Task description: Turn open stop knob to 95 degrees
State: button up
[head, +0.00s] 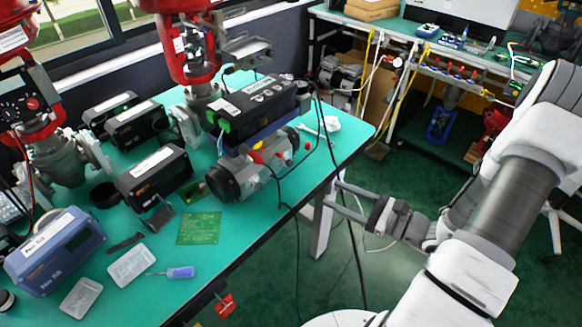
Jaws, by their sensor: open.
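A valve actuator (254,165) with a grey ribbed body and dark end caps lies on the green workbench (205,280) near its right edge. A black positioner box (252,104) is mounted above it. Small red and yellow parts (257,151) show on the actuator between the two. I cannot tell which part is the open stop knob; it is too small or hidden. My gripper (333,194) is open and empty, its two fingers pointing left. It appears beside the workbench's right edge, to the right of the actuator and apart from it.
Black cables (297,230) hang over the bench edge between my gripper and the actuator. Red valve assemblies (186,50) stand behind. Black instrument boxes (155,175), a circuit board (199,228) and a screwdriver (180,272) lie to the left. Floor (400,270) below my gripper is mostly clear.

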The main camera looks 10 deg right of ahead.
aim_at(292, 164)
jog(key=w+a, duration=0.2)
jog(key=w, duration=0.2)
jog(key=w+a+f+m+t+h+b, duration=0.1)
jog(key=w+a, duration=0.2)
jog(key=w, duration=0.2)
jog(key=w+a+f+m+t, duration=0.1)
jog(key=w+a, duration=0.2)
jog(key=w, duration=0.2)
jog(key=shift+w+f+h+b, duration=0.2)
jog(key=shift+h+b, duration=0.1)
jog(key=shift+b, duration=0.1)
jog(key=shift+d, duration=0.1)
grip_shut()
